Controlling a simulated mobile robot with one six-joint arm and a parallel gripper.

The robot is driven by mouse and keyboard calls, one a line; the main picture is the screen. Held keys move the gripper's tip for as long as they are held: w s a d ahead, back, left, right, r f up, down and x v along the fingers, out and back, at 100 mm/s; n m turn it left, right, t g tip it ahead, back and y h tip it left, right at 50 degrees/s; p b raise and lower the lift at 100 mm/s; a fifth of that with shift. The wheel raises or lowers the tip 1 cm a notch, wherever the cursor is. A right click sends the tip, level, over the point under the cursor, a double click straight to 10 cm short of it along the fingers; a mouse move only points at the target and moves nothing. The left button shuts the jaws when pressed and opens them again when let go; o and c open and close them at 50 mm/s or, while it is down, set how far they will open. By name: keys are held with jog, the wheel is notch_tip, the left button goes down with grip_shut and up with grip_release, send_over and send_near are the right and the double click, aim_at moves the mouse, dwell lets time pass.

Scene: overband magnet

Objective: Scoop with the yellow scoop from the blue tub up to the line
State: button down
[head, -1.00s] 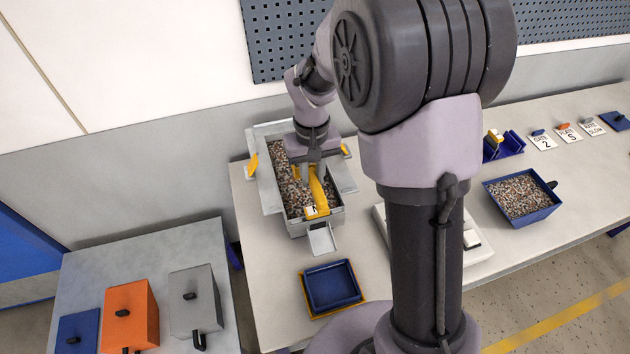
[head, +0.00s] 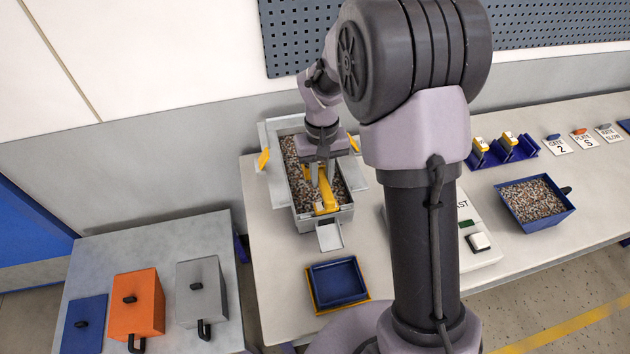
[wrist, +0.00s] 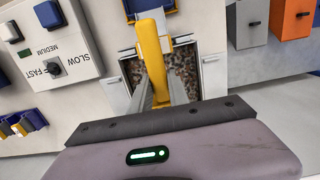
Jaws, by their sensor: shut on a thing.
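My gripper (head: 319,172) is inside the grey gravel-filled bin (head: 306,226), its fingers pointing down. It is shut on a yellow bar-like piece (head: 328,193), which lies lengthwise above the gravel toward the bin's front. In the wrist view the yellow piece (wrist: 151,45) runs away between my fingers (wrist: 160,92); I cannot tell whether it is the yellow scoop. Its lower part is hidden. The blue tub (head: 548,221), filled with gravel and with a dark handle, stands apart on the right of the bench. No fill line can be made out.
An empty blue tray (head: 337,284) stands in front of the bin. A control box (head: 480,243) is partly behind my arm. A blue rack (head: 503,153) holds yellow pieces, beside cards (head: 558,144). Grey (head: 200,294) and orange (head: 137,304) boxes stand on the left table.

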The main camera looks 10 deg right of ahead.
jog(key=shift+w+r+g+p, duration=0.35)
jog(key=shift+r+g+p, duration=0.45)
jog(key=shift+p, duration=1.55)
jog(key=shift+r+p, duration=0.1)
jog(key=shift+p, duration=0.2)
jog(key=shift+w, duration=0.1)
jog(key=shift+w+r+g+p, duration=0.1)
jog(key=shift+r+g+p, duration=0.25)
jog(key=shift+p, duration=0.8)
jog(key=g+p, duration=0.1)
jog(key=p, duration=0.2)
jog(key=shift+w+r, duration=0.35)
jog(key=shift+p, duration=0.45)
jog(key=shift+f, duration=0.15)
